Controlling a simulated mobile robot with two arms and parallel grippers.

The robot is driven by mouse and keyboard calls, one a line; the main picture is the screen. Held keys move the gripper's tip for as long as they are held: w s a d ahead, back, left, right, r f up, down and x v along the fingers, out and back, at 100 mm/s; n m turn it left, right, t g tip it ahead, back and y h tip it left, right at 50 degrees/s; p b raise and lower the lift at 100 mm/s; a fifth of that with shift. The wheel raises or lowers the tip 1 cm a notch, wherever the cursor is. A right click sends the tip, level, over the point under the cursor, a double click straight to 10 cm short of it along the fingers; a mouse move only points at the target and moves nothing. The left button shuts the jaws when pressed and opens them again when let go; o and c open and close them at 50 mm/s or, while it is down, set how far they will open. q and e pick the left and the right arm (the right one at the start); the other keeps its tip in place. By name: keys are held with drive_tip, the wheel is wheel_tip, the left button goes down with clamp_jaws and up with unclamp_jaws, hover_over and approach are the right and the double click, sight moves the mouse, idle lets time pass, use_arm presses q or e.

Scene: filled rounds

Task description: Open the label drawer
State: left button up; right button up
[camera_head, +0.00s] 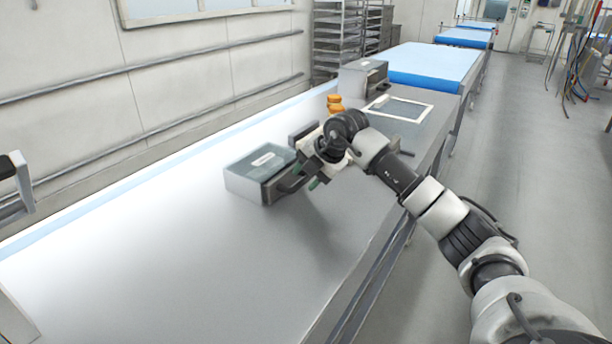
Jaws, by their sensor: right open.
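A low grey box (246,185), which I take to hold the label drawer, stands on the long steel table, with a small pale label on its dark top. No open drawer shows on the sides I can see. My right gripper (289,164) is at the right end of the box, its dark fingers spread apart with nothing visible between them. One finger lies close along the near right side of the box; I cannot tell whether it touches. The gripper and wrist hide the box's right end and any handle there.
Small orange things (335,102) stand behind my right wrist. A pale-framed dark panel (399,108) and a grey machine (362,79) are farther back. The near table top (190,255) is clear.

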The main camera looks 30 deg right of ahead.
drive_tip(key=shift+w+a+f, duration=0.1)
drive_tip(key=shift+w+f, duration=0.15)
drive_tip(key=shift+f, duration=0.2)
use_arm(q)
drive_tip(key=shift+d, duration=0.1)
use_arm(e)
clamp_jaws()
